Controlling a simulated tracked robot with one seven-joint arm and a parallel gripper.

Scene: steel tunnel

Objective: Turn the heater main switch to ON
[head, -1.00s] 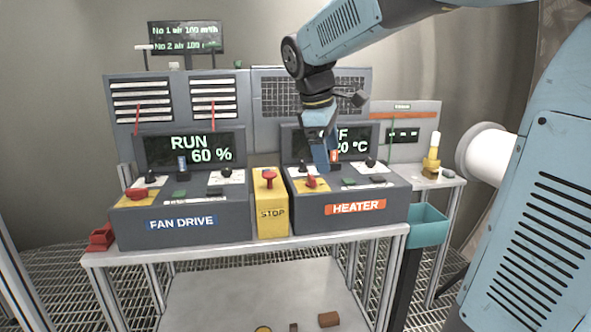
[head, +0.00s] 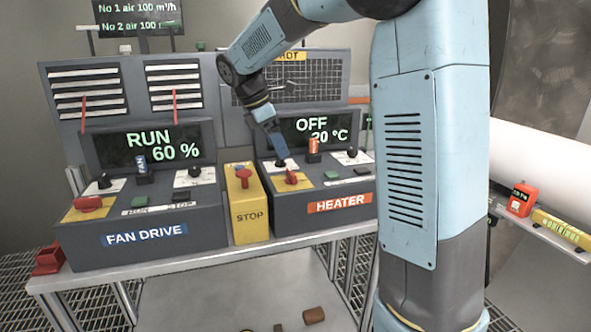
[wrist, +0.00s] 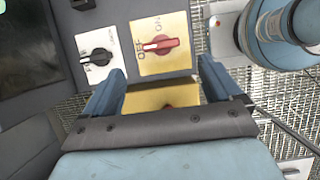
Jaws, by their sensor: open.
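The heater main switch (head: 291,178) is a red rotary handle on a yellow plate at the left of the heater box (head: 325,200). In the wrist view the red handle (wrist: 160,45) lies crosswise, its white mark at the OFF side; ON is printed above. The heater display (head: 318,130) reads OFF, 20 °C. My gripper (head: 281,161) is over the left part of the heater panel, close to the switch. In the wrist view my gripper (wrist: 163,75) is open and empty, with the switch ahead of the fingertips. Contact with the panel cannot be told.
A black knob (wrist: 97,57) sits beside the switch. The yellow STOP box (head: 248,215) with a red button stands directly left of the heater. The fan drive box (head: 145,230) has a similar red handle (head: 88,204). An orange-tagged lever (head: 314,148) stands behind the switch.

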